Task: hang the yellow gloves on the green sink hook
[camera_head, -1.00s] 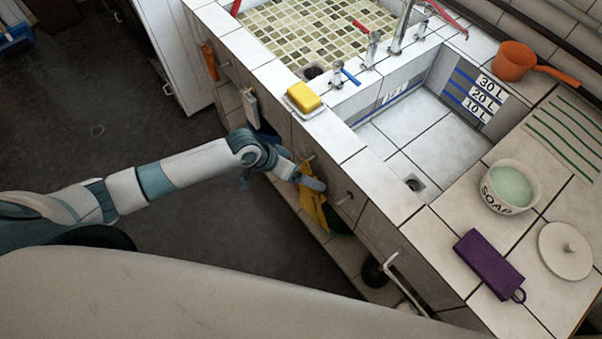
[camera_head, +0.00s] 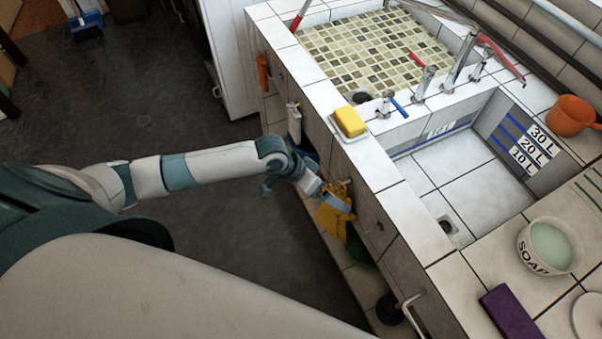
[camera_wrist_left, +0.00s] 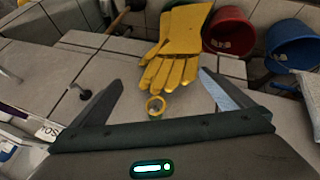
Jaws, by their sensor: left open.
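The yellow gloves (camera_head: 331,222) are at the cabinet front below the sink, partly behind my left gripper (camera_head: 342,195). In the left wrist view the gloves (camera_wrist_left: 182,45) lie beyond my gripper, with their fingers pointing toward it. I cannot make out a green hook for certain. My right gripper is not in view.
A red bucket (camera_wrist_left: 229,32) and a blue bucket (camera_wrist_left: 292,42) are beside the gloves.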

